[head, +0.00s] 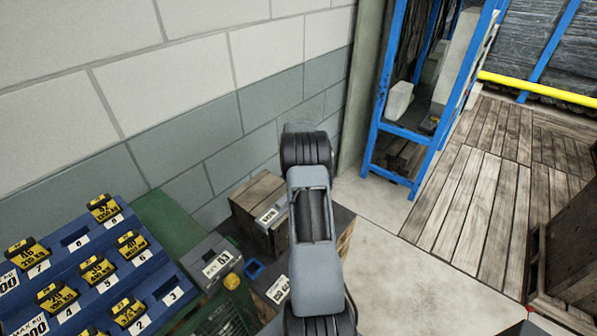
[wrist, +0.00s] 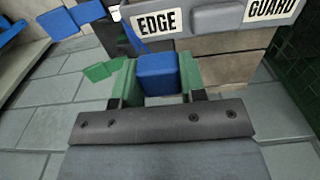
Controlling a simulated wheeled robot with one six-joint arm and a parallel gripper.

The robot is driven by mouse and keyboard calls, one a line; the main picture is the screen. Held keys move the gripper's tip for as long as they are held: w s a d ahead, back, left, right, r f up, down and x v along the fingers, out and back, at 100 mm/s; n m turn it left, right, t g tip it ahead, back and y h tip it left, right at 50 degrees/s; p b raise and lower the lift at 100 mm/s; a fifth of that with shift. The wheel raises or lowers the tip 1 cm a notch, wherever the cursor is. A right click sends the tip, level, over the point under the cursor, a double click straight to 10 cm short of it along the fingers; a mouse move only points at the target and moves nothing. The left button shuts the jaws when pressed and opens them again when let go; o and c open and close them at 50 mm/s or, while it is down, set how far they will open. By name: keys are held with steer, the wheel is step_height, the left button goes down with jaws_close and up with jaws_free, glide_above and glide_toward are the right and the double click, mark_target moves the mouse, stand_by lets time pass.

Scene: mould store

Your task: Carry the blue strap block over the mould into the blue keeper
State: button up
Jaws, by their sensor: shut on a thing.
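In the wrist view my gripper (wrist: 160,82) is shut on the blue strap block (wrist: 158,72), which sits between its two green fingers. A narrow blue strip (wrist: 133,38) shows just behind the block. In the head view my arm hides the gripper and block. A small blue open-topped square (head: 254,270), which looks like the keeper, stands left of my arm. A grey block with a white label (head: 215,260), possibly the mould, stands left of it. I cannot tell from these views how far the held block is from either.
A wooden crate (head: 258,205) stands against the wall left of my arm. A blue rack (head: 101,260) of yellow-labelled blocks is at lower left. A blue shelf frame (head: 395,140) stands at upper right. A grey "EDGE GUARD" panel (wrist: 218,18) is beyond the gripper.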

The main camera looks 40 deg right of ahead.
steer(key=shift+s+a, duration=1.55)
steer(key=shift+a, duration=12.15)
steer(key=shift+d+f+b, duration=0.1)
steer(key=shift+f+b, duration=9.15)
steer(key=shift+f, duration=2.95)
steer(key=shift+f, duration=0.35)
